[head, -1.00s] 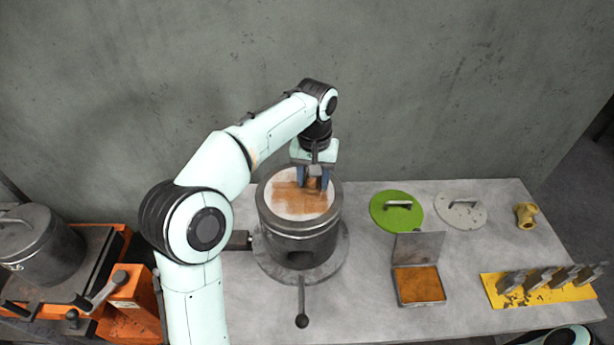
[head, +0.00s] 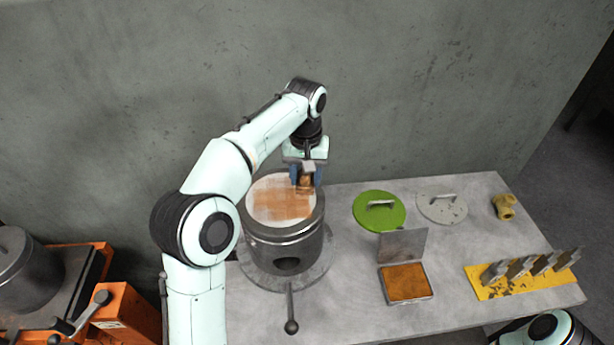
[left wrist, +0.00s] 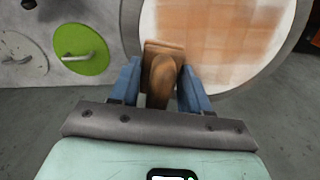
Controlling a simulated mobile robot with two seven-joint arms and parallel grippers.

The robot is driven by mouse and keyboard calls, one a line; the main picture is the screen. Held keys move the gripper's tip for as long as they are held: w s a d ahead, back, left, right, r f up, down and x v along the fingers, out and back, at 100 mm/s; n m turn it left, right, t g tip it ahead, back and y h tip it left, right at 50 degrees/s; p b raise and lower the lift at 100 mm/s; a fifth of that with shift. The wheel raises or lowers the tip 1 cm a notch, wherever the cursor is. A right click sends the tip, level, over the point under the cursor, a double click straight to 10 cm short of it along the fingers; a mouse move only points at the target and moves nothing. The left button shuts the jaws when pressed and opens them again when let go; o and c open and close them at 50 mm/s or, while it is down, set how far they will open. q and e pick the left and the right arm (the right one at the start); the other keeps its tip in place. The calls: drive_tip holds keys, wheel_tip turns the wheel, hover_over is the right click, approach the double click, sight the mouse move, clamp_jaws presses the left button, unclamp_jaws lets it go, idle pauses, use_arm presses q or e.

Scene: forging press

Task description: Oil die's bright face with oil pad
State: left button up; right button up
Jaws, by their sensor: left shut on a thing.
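The die's bright round face (head: 268,202) lies on top of a dark cylinder on the bench, facing up. Patchy brown oil covers much of its middle, while pale areas show at the left and around the edge. My left gripper (head: 306,180) is shut on the oil pad (head: 305,187), over the face's upper right edge. In the left wrist view the oil pad (left wrist: 163,76) is a brown block with a rounded handle between the blue fingers, at the face's edge; its contact with the face is hidden. My right gripper is out of view.
An open tin with a brown oily bed (head: 406,283) stands right of the die. A green lid (head: 372,214), a grey lid (head: 436,213), a brass fitting (head: 504,207) and a yellow rack (head: 500,284) lie further right. A lever (head: 291,310) sticks out in front.

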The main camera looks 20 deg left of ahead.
sight(254, 191)
use_arm(q)
drive_tip(key=shift+s+a, duration=0.4)
drive_tip(key=shift+a, duration=0.3)
drive_tip(key=shift+s+a, duration=0.4)
drive_tip(key=shift+a, duration=0.25)
drive_tip(key=shift+s+a+b, duration=0.1)
drive_tip(key=shift+s+a, duration=0.65)
drive_tip(key=shift+a, duration=0.65)
drive_tip(key=shift+s+a+b, duration=0.1)
drive_tip(key=shift+s+a, duration=0.7)
drive_tip(key=shift+a, duration=0.6)
drive_tip(key=shift+s+a+b, duration=0.1)
drive_tip(key=shift+s+a, duration=0.65)
drive_tip(key=shift+a, duration=0.65)
wheel_tip(254, 191, up, 2)
drive_tip(key=shift+r+p, duration=0.1)
drive_tip(key=shift+p, duration=0.3)
drive_tip(key=shift+w+r, duration=0.25)
drive_tip(key=shift+r, duration=0.35)
drive_tip(key=shift+s+r, duration=0.25)
drive_tip(key=shift+r, duration=1)
drive_tip(key=shift+w, duration=0.1)
